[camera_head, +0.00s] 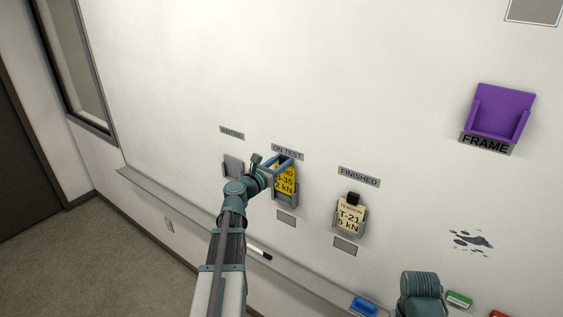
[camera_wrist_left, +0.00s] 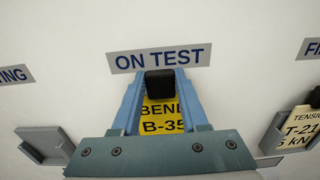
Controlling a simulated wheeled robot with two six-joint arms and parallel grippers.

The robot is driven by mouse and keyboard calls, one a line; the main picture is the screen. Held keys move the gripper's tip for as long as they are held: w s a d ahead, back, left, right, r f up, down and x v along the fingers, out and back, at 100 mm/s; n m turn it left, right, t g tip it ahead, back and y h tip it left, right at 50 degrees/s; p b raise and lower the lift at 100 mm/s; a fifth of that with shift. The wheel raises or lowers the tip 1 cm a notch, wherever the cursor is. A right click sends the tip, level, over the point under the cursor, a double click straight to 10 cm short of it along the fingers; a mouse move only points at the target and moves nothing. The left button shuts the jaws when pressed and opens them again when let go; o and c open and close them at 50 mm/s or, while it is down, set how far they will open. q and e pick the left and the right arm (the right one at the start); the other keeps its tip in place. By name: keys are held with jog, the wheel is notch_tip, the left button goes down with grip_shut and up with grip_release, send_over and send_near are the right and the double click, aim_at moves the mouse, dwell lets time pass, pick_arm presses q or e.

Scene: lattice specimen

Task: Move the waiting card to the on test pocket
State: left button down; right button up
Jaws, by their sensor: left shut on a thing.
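The yellow card (camera_head: 287,183), lettered "BEND B-35", is upright at the on test pocket (camera_head: 286,200), under the "ON TEST" label (camera_head: 287,152). Its lower edge appears to be within the pocket, though I cannot tell how deep it sits. My left gripper (camera_wrist_left: 160,88) is shut on the black tab at the card's top; the wrist view also shows the card's upper part (camera_wrist_left: 163,116). The waiting pocket (camera_head: 234,166) to the left is empty. My right gripper is out of view; only a part of my right arm shows at the bottom right.
The finished pocket (camera_head: 349,226) on the right holds a cream card (camera_head: 350,212) lettered "TENSION T-21". A purple holder (camera_head: 502,112) marked "FRAME" hangs farther right. A ledge (camera_head: 165,196) runs below, with a marker (camera_head: 260,254) and a blue eraser-like block (camera_head: 363,306).

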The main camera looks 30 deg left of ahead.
pick_arm(q)
jog(key=shift+f+b, duration=0.9)
jog(key=shift+f, duration=0.3)
jog(key=shift+f+b, duration=0.95)
jog(key=shift+b, duration=0.2)
grip_release()
jog(key=shift+s, duration=0.1)
dwell(0.3)
jog(key=s, duration=0.4)
jog(key=shift+s+a, duration=0.25)
jog(key=shift+s, duration=0.15)
